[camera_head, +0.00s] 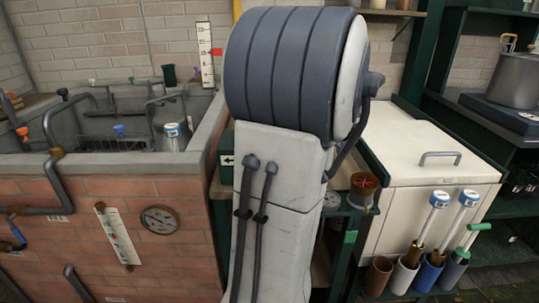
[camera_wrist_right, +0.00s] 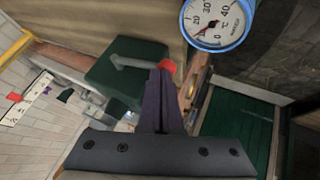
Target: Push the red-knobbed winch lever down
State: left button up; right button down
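The winch lever (camera_wrist_right: 133,63) is a grey bar on a dark green box (camera_wrist_right: 125,85) in the right wrist view. Its red knob (camera_wrist_right: 168,66) is at the bar's right end. My right gripper (camera_wrist_right: 163,74) has its dark fingers together, with no gap seen between them. The fingertips overlap the lower edge of the red knob in the picture; I cannot tell whether they touch it. I cannot make out the lever in the head view, where a large grey and white body, perhaps my own arm, blocks the middle. My left gripper is not in view.
A blue-rimmed dial gauge (camera_wrist_right: 217,22) is close to the knob, at upper right in the wrist view. In the head view, a brick-fronted basin (camera_head: 85,215) stands at left.

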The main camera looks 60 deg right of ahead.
jog(key=shift+r+p, duration=0.1)
jog(key=shift+p, duration=0.35)
jog(key=shift+w+d+r, duration=0.35)
jog(key=shift+d, duration=0.25)
